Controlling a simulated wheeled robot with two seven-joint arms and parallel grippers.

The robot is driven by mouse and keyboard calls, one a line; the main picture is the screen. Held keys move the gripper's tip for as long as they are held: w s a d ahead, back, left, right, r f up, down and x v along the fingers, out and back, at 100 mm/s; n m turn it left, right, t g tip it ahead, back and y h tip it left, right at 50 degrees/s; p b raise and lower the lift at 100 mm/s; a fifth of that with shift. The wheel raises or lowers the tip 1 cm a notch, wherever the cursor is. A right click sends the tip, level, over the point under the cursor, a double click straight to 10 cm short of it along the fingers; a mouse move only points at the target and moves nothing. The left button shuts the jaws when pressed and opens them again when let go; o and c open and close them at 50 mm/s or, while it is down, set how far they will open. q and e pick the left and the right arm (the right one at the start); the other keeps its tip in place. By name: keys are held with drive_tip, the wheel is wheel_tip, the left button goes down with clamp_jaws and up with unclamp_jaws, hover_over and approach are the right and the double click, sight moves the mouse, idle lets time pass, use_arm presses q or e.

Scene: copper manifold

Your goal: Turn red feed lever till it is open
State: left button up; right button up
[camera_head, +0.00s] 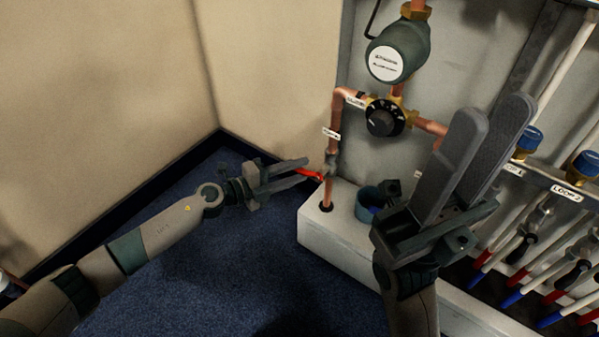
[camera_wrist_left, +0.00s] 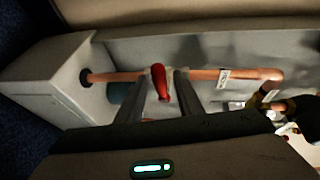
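The red feed lever (camera_head: 312,175) sits on a valve low on the vertical copper pipe (camera_head: 334,125). It sticks out to the left, across the pipe's line. My left gripper (camera_head: 302,170) is at the lever with its fingers pointing toward the pipe. In the left wrist view, the red lever (camera_wrist_left: 159,80) stands between the two fingers (camera_wrist_left: 161,92), with small gaps showing beside it, so the gripper looks open around it. My right gripper (camera_head: 494,108) is in front of the manifold, fingers up and apart, with nothing seen between them.
A white box (camera_head: 345,236) stands under the pipe. A black dial (camera_head: 383,117) and a green round-bodied part (camera_head: 396,52) are above. A labelled rail with several blue-capped valves (camera_head: 588,165) is at the right. Blue carpet (camera_head: 235,265) is clear below my left arm.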

use_arm(q)
drive_tip(key=shift+w+d, duration=0.25)
drive_tip(key=shift+d, duration=0.15)
clamp_jaws()
